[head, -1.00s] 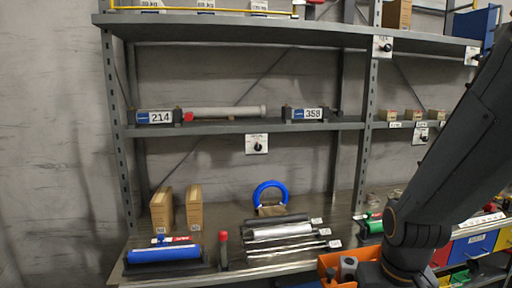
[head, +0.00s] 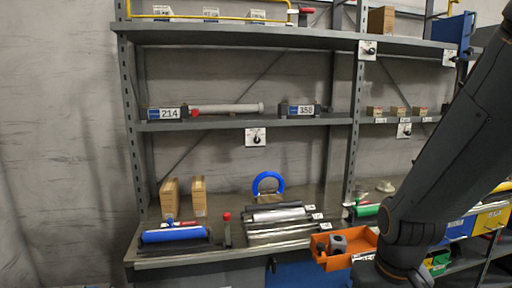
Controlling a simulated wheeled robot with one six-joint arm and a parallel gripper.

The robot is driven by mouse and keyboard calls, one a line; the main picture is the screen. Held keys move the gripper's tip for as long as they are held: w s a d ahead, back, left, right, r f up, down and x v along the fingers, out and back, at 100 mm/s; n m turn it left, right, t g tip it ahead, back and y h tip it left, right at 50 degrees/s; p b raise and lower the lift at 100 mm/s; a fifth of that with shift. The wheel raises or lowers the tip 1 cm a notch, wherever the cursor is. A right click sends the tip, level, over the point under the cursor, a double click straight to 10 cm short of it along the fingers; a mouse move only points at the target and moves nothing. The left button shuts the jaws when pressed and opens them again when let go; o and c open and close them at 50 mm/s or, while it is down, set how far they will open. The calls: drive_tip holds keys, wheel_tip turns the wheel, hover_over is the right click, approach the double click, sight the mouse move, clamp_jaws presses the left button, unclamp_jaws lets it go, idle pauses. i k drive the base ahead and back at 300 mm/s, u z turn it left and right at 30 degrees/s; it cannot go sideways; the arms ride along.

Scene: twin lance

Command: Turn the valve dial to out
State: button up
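Several white plates with black dials are fixed to the shelving in the head view. One dial (head: 255,137) hangs under the middle shelf. An upper dial (head: 368,50) is on the upright below the top shelf, and another dial (head: 450,57) is farther right at the same height. A fourth dial (head: 404,130) is under the middle shelf at the right. Their labels are too small to read, so I cannot tell which is the valve dial or where each points. My arm crosses the right side. My gripper is out of view.
An orange bin (head: 346,260) with grey parts stands at the bench front beside my arm. A blue roller (head: 174,234), metal rods and a blue ring (head: 268,183) are on the bench (head: 190,259). A yellow rail (head: 215,19) runs along the top shelf.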

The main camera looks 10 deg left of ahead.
sight(257, 140)
drive_tip(key=u, duration=0.55)
drive_tip(key=i, duration=0.85)
drive_tip(key=u, duration=0.05)
